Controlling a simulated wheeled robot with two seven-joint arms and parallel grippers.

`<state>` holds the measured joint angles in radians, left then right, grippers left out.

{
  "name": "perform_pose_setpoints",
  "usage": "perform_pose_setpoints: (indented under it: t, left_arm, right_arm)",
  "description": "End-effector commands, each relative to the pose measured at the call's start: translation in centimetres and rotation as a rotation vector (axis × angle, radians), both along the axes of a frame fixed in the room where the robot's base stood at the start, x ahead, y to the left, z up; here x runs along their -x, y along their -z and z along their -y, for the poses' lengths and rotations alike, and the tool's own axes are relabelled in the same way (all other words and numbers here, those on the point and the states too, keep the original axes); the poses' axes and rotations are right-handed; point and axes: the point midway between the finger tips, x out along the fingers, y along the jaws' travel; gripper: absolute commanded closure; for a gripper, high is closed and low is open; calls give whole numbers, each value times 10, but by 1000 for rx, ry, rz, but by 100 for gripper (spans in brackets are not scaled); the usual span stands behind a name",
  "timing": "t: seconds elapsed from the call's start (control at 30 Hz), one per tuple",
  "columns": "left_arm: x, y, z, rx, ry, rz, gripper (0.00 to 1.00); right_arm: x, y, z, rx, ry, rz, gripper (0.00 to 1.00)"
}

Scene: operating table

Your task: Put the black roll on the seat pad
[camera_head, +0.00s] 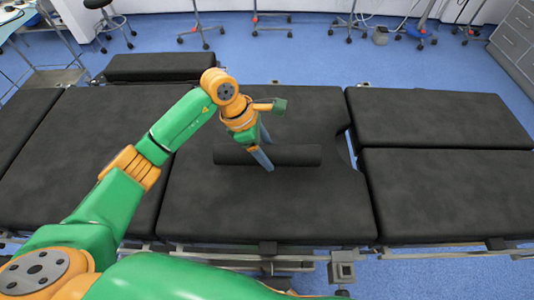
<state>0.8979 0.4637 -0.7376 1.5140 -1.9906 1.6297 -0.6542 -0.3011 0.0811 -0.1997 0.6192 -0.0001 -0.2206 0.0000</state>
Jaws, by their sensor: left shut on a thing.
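The black roll (296,155) lies crosswise over the middle pad of the operating table, which I take to be the seat pad (220,210). My left gripper (265,158) reaches down from above and is shut on the roll near its middle, with one blue-grey finger in front of it and the other behind. The roll looks level. I cannot tell whether it rests on the pad or is held just above it. My right gripper is not in view.
Other black pads lie to the left (75,150) and right (450,190), with a notch and gap right of the middle pad. A metal side rail with a clamp (342,268) runs along the near edge. Wheeled stands are on the blue floor behind.

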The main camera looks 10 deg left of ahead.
Motion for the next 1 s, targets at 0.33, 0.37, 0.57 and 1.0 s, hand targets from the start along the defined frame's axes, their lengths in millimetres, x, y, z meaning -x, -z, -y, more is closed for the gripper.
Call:
perform_pose_setpoints:
  t: [0.33, 0.37, 0.57, 1.0]
  left_arm:
    - [-1, 31, 1, 1, 0, 0, 98]
    - [-1, 31, 1, 1, 0, 0, 98]
    - [-1, 33, 0, 1, -1, 0, 15]
    - [-1, 22, -4, 1, -2, 2, 1]
  right_arm:
    - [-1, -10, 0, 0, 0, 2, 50]
    - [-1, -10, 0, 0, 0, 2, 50]
    - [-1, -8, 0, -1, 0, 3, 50]
    - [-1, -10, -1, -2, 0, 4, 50]
